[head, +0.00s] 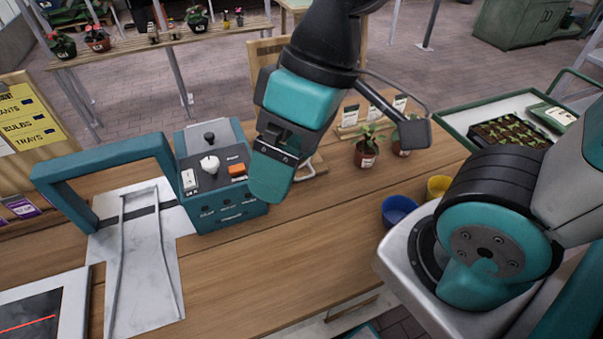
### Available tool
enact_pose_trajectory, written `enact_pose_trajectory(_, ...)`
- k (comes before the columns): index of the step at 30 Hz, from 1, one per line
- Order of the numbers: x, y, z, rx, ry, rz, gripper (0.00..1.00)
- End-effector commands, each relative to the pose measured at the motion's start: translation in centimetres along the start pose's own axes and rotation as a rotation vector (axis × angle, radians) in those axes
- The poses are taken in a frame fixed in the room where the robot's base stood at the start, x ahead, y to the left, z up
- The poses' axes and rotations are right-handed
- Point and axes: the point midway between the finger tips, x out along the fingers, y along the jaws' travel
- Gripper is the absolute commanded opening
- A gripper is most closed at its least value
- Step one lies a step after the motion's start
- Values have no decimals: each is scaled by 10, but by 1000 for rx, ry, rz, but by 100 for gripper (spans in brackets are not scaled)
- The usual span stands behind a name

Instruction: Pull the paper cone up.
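I cannot make out a paper cone in the head view; it may be hidden behind my arm or out of frame. My gripper (270,178) hangs from the top centre, pointing down over the wooden table, just right of a teal control box. Its teal fingers overlap in this view, so I cannot tell whether they are apart or hold anything. Two small potted plants (367,152) stand on the table to the right of my gripper, with no paper visible around them.
The control box (232,212) carries a white knob and an orange switch. A teal arch (62,200) stands over a metal plate at left. Blue (398,208) and yellow (438,187) cups and a seedling tray (510,131) are at right. The front middle of the table (280,275) is clear.

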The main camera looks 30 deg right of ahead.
Motion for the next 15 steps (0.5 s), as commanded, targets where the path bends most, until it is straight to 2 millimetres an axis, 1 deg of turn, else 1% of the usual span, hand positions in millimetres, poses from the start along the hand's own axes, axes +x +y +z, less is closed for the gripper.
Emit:
enact_pose_trajectory(2, 2, 6, -4, 20, -1, 8, 79)
enact_pose_trajectory(5, 11, 36, -19, 114, -8, 45, 79)
enact_pose_trajectory(8, 27, 92, -40, 279, -22, 114, 79)
enact_pose_trajectory(9, 34, 120, -47, 354, -29, 148, 79)
enact_pose_trajectory(10, 40, 140, -51, 410, -34, 173, 79)
enact_pose_trajectory(11, 45, 160, -53, 463, -39, 197, 79)
enact_pose_trajectory(12, 52, 186, -56, 529, -45, 228, 79)
enact_pose_trajectory(15, 66, 240, -54, 668, -61, 294, 79)
